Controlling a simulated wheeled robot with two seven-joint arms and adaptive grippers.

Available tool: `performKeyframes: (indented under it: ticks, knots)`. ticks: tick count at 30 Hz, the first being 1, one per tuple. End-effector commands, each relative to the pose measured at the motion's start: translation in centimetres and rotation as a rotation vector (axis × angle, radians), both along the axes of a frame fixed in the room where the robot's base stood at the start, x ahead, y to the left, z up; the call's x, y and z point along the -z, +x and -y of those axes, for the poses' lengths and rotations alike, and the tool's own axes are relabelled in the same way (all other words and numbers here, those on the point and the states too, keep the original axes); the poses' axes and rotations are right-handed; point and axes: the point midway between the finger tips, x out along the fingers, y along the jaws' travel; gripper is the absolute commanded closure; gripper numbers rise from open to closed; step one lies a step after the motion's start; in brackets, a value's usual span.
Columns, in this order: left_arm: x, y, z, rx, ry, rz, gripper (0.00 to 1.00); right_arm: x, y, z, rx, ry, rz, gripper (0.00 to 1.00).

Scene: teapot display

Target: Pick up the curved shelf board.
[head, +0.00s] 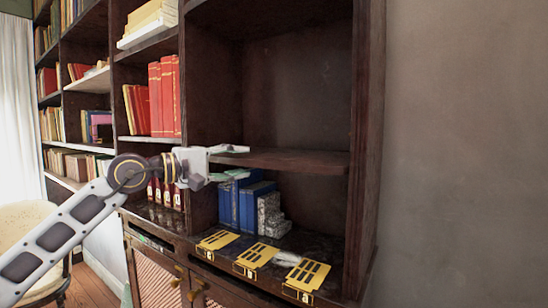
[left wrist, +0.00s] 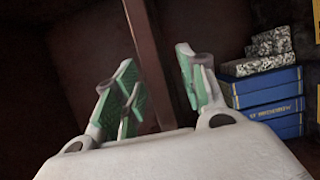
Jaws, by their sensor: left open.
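The curved shelf board (head: 300,161) is a dark brown wooden shelf set level across the right bay of the bookcase. My left gripper (head: 238,163) is open at the board's left part, one finger near its top level and the other lower. In the left wrist view the board's edge (left wrist: 148,50) runs as a brown band between the two open green-padded fingers (left wrist: 160,88). I cannot tell whether either finger touches it. The gripper hides part of the board's left end. My right gripper is in neither view.
Blue books (head: 240,203) and grey speckled books (head: 269,214) stand below the board; the blue books (left wrist: 270,105) also show beside a finger. Yellow cards (head: 256,255) lie on the counter. The bay above the board is empty.

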Motion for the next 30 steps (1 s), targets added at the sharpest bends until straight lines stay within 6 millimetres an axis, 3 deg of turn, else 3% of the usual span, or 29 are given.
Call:
performKeyframes:
  ticks: [8,16,22,30]
  knots:
    - [-0.3,0.7,1.8,0.002,-0.001,-0.001,0.59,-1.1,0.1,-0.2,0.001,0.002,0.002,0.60]
    - [-0.3,1.9,4.0,0.001,-0.001,0.000,0.59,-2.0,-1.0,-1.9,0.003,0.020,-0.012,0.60]
    - [-0.2,2.2,4.6,0.000,0.000,0.000,0.59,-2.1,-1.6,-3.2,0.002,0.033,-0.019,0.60]
    - [-0.1,2.2,4.5,0.000,0.000,0.000,0.59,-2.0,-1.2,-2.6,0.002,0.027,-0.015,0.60]
